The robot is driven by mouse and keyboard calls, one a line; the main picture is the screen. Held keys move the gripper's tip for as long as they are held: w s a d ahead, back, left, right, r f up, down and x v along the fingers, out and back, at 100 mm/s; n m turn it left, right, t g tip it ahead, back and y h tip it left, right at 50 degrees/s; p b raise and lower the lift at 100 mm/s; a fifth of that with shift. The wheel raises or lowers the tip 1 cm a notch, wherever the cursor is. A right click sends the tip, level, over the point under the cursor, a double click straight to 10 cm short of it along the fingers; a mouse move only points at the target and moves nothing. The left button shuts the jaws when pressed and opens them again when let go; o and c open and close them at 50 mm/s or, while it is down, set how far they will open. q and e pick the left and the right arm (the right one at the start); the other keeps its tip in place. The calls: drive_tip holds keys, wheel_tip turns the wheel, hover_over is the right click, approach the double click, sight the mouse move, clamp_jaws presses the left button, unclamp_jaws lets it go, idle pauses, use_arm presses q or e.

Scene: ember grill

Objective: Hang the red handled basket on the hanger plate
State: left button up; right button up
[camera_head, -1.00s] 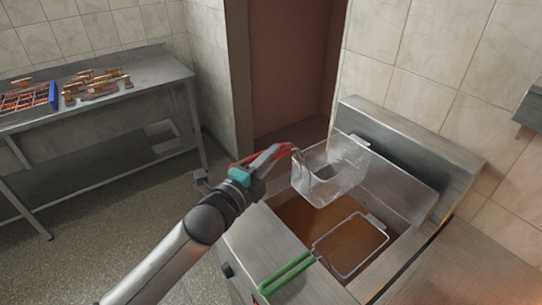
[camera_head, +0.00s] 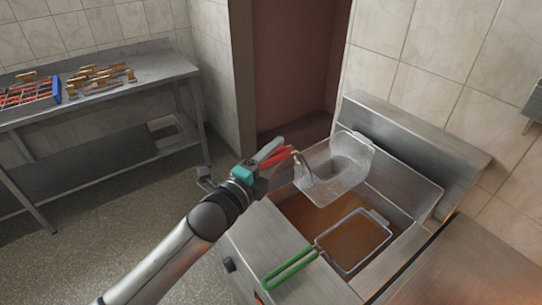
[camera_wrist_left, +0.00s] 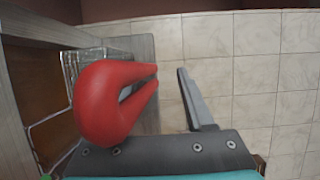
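The red handled basket is a wire-mesh basket (camera_head: 335,178) held in the air above the fryer, tilted a little, with its raised back edge toward the rear. Its red handle (camera_head: 281,155) points left to my left gripper (camera_head: 270,153), which is shut on it. The left wrist view shows the handle's red loop (camera_wrist_left: 100,105) large, with one grey finger (camera_wrist_left: 196,100) to its right; the other finger is hidden. The hanger plate seems to be the steel back panel (camera_head: 425,135) of the fryer, behind and right of the basket. The basket is apart from it. My right gripper is out of view.
A green handled basket (camera_head: 355,240) sits in the fryer's brown oil vat (camera_head: 300,212), its handle (camera_head: 290,268) over the front edge. A steel table (camera_head: 150,85) with wooden-handled tools (camera_head: 100,80) stands at the left. Floor lies between.

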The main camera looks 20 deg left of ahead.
use_arm(q)
drive_tip(key=shift+s, duration=0.15)
drive_tip(key=b+v, duration=0.1)
drive_tip(key=v, duration=1.4)
drive_tip(key=shift+r, duration=0.2)
drive_tip(key=s+a+f+n+g+y+b, duration=0.2)
drive_tip(key=f+n, duration=0.1)
drive_tip(key=f, duration=1)
drive_tip(key=s+a+f+n+g+y+b, duration=0.1)
drive_tip(key=s+a+f+n+g+b, duration=0.2)
drive_tip(key=f, duration=0.9)
drive_tip(key=s+a+f+n+g+y+b, duration=0.15)
drive_tip(key=f+n, duration=0.25)
drive_tip(key=f, duration=0.9)
drive_tip(key=s+d+f+n+g+b, duration=0.2)
drive_tip(key=s+d+f+n+g, duration=0.1)
drive_tip(key=s+f, duration=1)
drive_tip(key=s+d+f+n+g+b, duration=0.2)
drive_tip(key=s+f+n+g, duration=0.3)
drive_tip(key=s+f, duration=0.7)
drive_tip(key=shift+s+d+f+n+g+b, duration=0.35)
drive_tip(key=shift+s+d+g, duration=0.2)
drive_tip(key=shift+g, duration=0.4)
drive_tip(key=shift+d+y, duration=0.1)
drive_tip(key=shift+y, duration=0.15)
